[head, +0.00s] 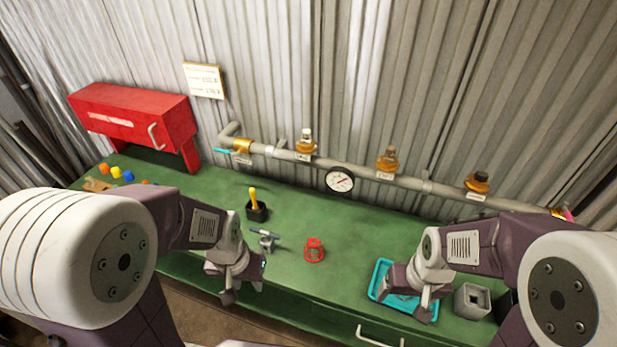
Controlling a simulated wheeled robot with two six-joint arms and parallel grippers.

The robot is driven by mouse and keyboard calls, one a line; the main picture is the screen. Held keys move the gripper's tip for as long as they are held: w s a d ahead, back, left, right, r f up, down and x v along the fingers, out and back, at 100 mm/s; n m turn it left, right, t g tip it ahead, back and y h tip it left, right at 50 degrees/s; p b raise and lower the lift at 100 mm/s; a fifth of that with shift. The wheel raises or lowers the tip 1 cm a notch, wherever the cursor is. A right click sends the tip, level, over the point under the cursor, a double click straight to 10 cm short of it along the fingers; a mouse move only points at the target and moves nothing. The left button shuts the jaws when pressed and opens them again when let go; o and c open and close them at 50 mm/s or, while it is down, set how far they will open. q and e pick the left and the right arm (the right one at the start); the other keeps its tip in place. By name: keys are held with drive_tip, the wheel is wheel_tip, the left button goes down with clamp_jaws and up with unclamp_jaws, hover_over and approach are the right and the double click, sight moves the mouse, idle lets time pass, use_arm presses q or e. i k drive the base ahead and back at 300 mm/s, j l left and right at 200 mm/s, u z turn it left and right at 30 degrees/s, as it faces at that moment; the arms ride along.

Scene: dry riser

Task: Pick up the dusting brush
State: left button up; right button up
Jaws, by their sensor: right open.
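A yellow handle (253,194) stands upright in a small black holder (257,212) on the green bench (340,268). It may be the dusting brush, but its lower end is hidden in the holder. My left gripper (238,294) hangs over the bench's front edge, in front of and slightly left of the holder and apart from it. Its fingers are too small to tell open from shut. My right gripper (429,308) is open above the teal tray (377,278) and hides part of it.
A red ring-shaped part (314,250) and a grey metal tool (267,241) lie mid-bench. A grey square block (472,301) stands right of the tray. A pipe with a gauge (340,180) and several valves runs along the back. A red cabinet (135,115) stands at left.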

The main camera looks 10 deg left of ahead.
sight(256, 207)
drive_tip(key=i+j+z, duration=0.1)
drive_tip(key=j+z, duration=0.3)
drive_tip(key=j, duration=0.15)
drive_tip(key=j+z, duration=0.45)
drive_tip(key=j, duration=0.15)
drive_tip(key=j+z, duration=0.4)
drive_tip(key=j, duration=0.2)
drive_tip(key=k+j+z, duration=0.15)
drive_tip(key=j+z, duration=0.3)
drive_tip(key=k+j+z, duration=0.2)
drive_tip(key=j+z, duration=0.2)
drive_tip(key=j, duration=0.2)
